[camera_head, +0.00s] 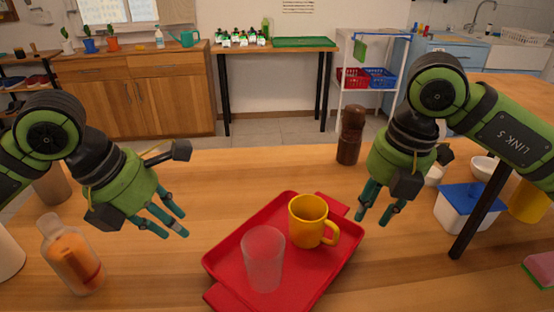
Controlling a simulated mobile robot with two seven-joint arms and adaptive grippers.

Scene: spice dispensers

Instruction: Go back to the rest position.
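My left gripper (166,222) is at the left, above the wooden table, with its fingers apart and nothing between them. It is left of the red tray and apart from it. My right gripper (376,214) is right of the tray, above the table, with its fingers apart and empty. The red tray (226,262) lies on the table between the grippers. A yellow mug (308,222) and a clear cup (263,258) stand upright on it.
A bottle with orange contents (72,258) stands at the left. A white container with a blue lid (468,204), white bowls (484,167) and a pink-green sponge (540,268) are at the right. The back middle of the table is clear.

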